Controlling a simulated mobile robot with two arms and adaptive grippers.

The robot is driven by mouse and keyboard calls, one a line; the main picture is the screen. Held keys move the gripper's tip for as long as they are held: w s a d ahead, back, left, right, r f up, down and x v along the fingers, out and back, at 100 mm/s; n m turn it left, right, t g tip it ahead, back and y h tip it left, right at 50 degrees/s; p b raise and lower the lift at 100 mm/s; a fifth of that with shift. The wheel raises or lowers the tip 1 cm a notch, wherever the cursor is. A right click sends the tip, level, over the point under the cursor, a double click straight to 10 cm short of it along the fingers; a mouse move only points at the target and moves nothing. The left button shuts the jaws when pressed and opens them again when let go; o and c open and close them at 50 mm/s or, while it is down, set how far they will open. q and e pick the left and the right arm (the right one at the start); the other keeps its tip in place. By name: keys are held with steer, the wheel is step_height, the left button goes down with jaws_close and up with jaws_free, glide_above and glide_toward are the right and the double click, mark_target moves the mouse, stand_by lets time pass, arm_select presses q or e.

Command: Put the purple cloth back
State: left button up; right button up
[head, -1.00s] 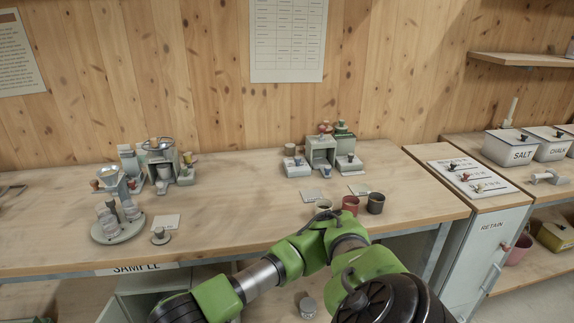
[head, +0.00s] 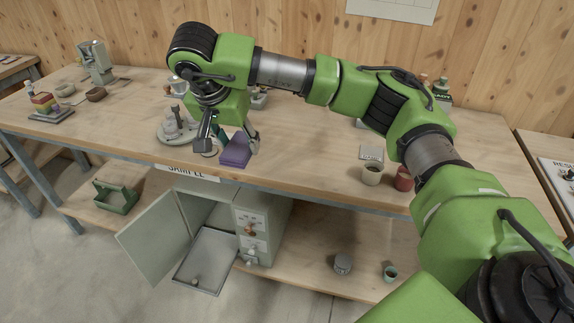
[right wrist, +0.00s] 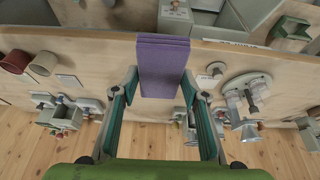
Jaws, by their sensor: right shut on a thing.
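The purple cloth (head: 236,150) is a folded, flat block. It is between the fingers of my right gripper (head: 228,147), at the front edge of the bench above the SAMPLE label. The right wrist view shows the cloth (right wrist: 163,62) clasped between both fingers of the right gripper (right wrist: 160,80), its far end reaching past the fingertips. Whether the cloth touches the bench top is hard to tell. My left gripper is not in view.
Below the bench, a grey cabinet (head: 262,215) has its door (head: 160,237) swung open. A grey tray (head: 206,262) sits low in front of it. Cups (head: 372,174) stand to the right. Bare bench top (head: 310,150) lies between.

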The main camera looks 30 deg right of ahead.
steer(key=shift+w+d+r, duration=0.1)
steer(key=shift+d+r, duration=0.2)
steer(key=shift+d, duration=0.05)
steer(key=d+f+p, duration=0.1)
steer(key=d+f, duration=0.1)
steer(key=d, duration=0.2)
steer(key=w+d+f+p, duration=0.1)
steer(key=d+f, duration=0.2)
steer(key=d, duration=0.1)
steer(key=d+f+p, duration=0.1)
steer(key=d+f, duration=0.2)
steer(key=d, duration=0.1)
steer(key=shift+w+d+f, duration=0.1)
steer(key=shift+w+d, duration=0.05)
steer(key=shift+w, duration=0.15)
steer(key=shift+w+d+f, duration=0.1)
steer(key=shift+d+f, duration=0.25)
steer(key=shift+f, duration=0.15)
steer(key=f, duration=0.2)
steer(key=f+p, duration=0.1)
steer(key=shift+d, duration=0.25)
steer(key=shift+f, duration=0.3)
